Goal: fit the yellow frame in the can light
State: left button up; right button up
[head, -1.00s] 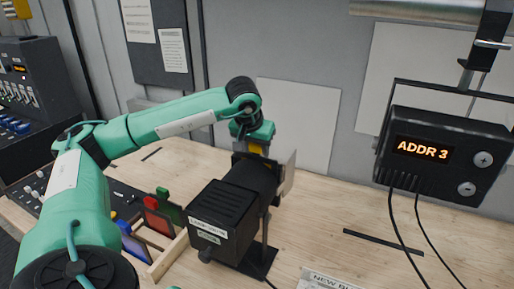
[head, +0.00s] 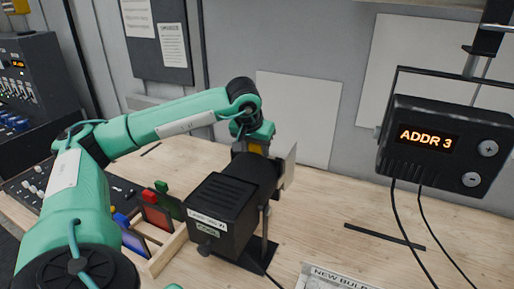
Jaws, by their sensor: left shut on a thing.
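The can light (head: 222,212) is a black lamp on a stand on the wooden bench, with its boxy rear towards me. My left gripper (head: 253,142) points down over the lamp's far, front end. It is shut on the yellow frame (head: 256,149), of which only a small yellow part shows just below the jaws. The rest of the frame is hidden by the lamp, so I cannot tell whether it sits in the lamp's holder. My right gripper is not in view.
A wooden rack (head: 167,254) with red (head: 156,214), green and blue frames stands left of the lamp. A black box reading "ADDR 3" (head: 440,145) hangs at the right with cables. A printed sheet (head: 333,279) lies in front. The bench right of the lamp is mostly clear.

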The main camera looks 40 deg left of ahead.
pick_arm(q)
jog(key=o, duration=1.1)
jog(key=shift+o, duration=0.2)
jog(key=b+v, duration=0.2)
jog(key=v, duration=1.1)
jog(key=shift+r, duration=0.35)
jog(key=shift+s+d, duration=0.1)
